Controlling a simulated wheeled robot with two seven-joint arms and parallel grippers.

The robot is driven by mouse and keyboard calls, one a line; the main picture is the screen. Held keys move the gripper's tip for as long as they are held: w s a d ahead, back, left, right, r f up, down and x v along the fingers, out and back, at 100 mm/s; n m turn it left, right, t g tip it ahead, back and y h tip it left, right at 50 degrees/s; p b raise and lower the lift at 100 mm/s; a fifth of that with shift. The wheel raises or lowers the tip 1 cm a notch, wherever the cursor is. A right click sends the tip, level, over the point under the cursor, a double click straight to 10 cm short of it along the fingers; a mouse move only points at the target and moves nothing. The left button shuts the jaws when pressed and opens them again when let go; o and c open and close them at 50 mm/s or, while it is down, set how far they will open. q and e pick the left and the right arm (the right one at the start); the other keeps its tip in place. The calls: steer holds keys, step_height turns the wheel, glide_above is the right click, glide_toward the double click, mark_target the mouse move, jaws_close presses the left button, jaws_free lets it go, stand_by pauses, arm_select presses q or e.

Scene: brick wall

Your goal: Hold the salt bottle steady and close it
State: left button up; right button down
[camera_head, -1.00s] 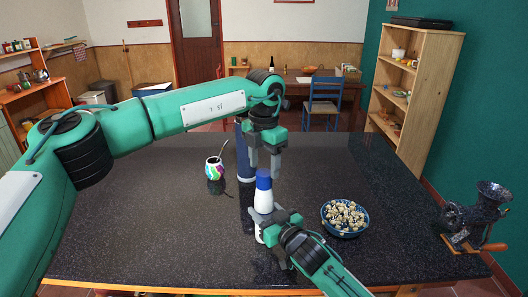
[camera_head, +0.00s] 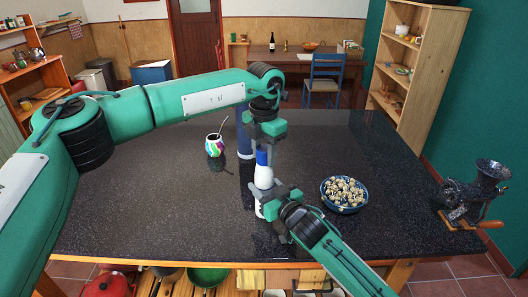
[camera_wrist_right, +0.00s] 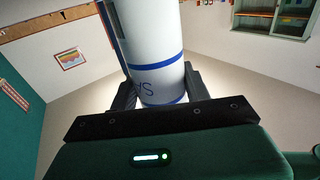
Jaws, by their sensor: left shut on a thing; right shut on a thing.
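The salt bottle (camera_head: 263,178) stands upright near the middle of the dark table. It is white with a blue cap (camera_head: 261,157) at its top. In the right wrist view the bottle (camera_wrist_right: 155,50) shows blue bands and part of its lettering. My right gripper (camera_head: 263,200) is shut on the bottle's body from the near right side, with a finger on each side. My left gripper (camera_head: 262,150) points down from above and is shut on the blue cap. The fingers partly cover the cap, so I cannot tell how tightly it sits on the bottle.
A dark blue flask (camera_head: 243,138) stands close behind the bottle. A colourful mate cup (camera_head: 215,146) with a straw is to the left. A blue bowl (camera_head: 344,206) of small pieces is to the right, and a metal grinder (camera_head: 480,190) stands at the right edge. The table's left part is clear.

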arm_select(q)
steer(key=o, duration=1.2)
steer(key=shift+c, duration=0.2)
steer(key=shift+r, duration=0.1)
arm_select(e)
steer(key=c, duration=0.6)
jaws_free()
arm_select(q)
step_height(320, 180, up, 12)
arm_select(e)
steer(key=shift+s+d+f, duration=0.1)
steer(key=shift+s+d, duration=0.25)
steer(key=shift+s, duration=0.1)
arm_select(q)
step_height(320, 180, down, 3)
steer(key=b, duration=0.2)
steer(key=shift+b, duration=0.4)
arm_select(e)
steer(key=v, duration=1.2)
steer(key=shift+s+d, duration=0.2)
steer(key=shift+s, duration=0.1)
